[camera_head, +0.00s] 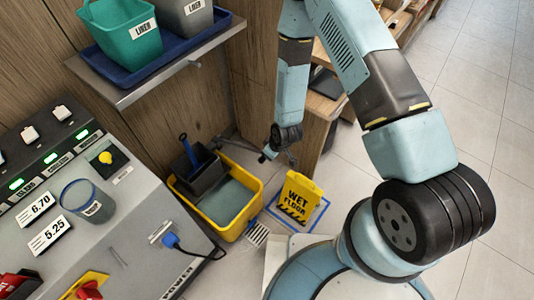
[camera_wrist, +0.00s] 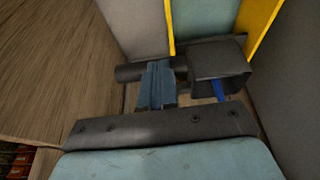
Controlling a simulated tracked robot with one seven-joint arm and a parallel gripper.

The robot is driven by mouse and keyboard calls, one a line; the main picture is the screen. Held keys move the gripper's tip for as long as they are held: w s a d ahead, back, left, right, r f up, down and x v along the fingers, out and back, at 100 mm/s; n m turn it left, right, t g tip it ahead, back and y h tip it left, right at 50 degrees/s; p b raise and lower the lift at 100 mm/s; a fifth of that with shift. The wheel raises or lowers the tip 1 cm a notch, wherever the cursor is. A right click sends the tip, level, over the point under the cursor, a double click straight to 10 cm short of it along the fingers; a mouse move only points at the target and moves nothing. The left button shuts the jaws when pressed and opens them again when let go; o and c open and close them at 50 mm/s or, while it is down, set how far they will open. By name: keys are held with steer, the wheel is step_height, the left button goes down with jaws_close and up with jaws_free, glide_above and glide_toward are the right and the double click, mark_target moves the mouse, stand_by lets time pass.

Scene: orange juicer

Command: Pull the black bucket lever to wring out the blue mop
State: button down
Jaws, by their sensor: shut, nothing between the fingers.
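The yellow bucket (camera_head: 238,232) stands on the floor with grey-blue water inside. A black wringer box (camera_head: 198,176) sits at its left end. My gripper (camera_head: 267,154) is shut and empty, right of the wringer and above the bucket's back right corner, apart from both in the head view. Its fingers (camera_wrist: 157,84) show in the wrist view, with the bucket's yellow edge (camera_wrist: 262,20) beyond.
A yellow wet floor sign (camera_head: 298,198) stands right of the bucket. A grey counter (camera_head: 140,205) with a blue plug and cable is at the left. A shelf (camera_head: 160,70) with bins hangs above. A wooden cabinet (camera_head: 312,145) stands behind my gripper. Floor at the right is clear.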

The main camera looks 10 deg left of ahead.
steer(key=shift+s+d+f, duration=0.2)
steer(key=shift+d+f, duration=0.3)
steer(key=shift+d, duration=0.1)
steer(key=shift+r, duration=0.1)
steer(key=s+d+v, duration=0.1)
steer(key=v, duration=1.2)
steer(key=shift+f, duration=0.25)
